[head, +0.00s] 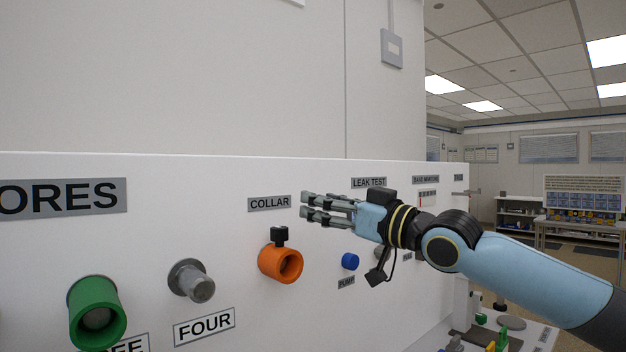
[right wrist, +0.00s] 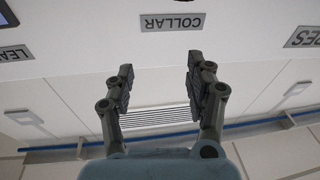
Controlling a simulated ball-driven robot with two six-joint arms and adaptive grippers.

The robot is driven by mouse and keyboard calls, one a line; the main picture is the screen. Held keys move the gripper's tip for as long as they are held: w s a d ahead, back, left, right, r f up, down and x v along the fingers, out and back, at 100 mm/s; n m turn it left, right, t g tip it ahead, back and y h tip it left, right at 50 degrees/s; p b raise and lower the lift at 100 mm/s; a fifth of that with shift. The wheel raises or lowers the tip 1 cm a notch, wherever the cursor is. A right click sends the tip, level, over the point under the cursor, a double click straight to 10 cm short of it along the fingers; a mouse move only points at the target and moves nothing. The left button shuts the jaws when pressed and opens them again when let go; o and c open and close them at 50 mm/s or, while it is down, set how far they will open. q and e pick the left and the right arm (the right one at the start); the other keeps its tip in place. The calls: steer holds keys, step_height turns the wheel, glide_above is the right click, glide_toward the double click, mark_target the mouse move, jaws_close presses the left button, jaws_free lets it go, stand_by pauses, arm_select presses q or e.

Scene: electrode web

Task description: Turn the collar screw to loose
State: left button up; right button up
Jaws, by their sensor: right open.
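The orange collar (head: 281,263) sticks out of the white panel under the label COLLAR (head: 269,203). The collar screw (head: 279,236) is a black knob standing on top of the collar. My right gripper (head: 304,206) is open and empty, above and slightly right of the screw, apart from it. In the right wrist view the open fingers (right wrist: 160,66) point toward the upside-down COLLAR label (right wrist: 172,22). A dark piece of the screw (right wrist: 194,3) seems to show at that view's top edge. My left gripper is not in view.
Left of the collar, a grey stub (head: 197,286) above the label FOUR and a green ring (head: 97,313) stick out of the panel. A blue button (head: 350,261) marked PUMP is right of the collar, below my right gripper. The space before the collar looks clear.

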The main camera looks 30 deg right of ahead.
steer(key=g+p, duration=0.2)
glide_toward(285, 230)
steer(key=b+x, duration=0.1)
steer(key=x, duration=0.8)
steer(key=shift+w+b, duration=0.25)
steer(key=shift+b, duration=0.05)
steer(key=shift+w+a, duration=0.15)
steer(key=shift+w, duration=0.3)
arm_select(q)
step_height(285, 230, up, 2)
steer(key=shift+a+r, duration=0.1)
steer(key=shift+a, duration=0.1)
arm_select(e)
steer(key=shift+c, duration=0.3)
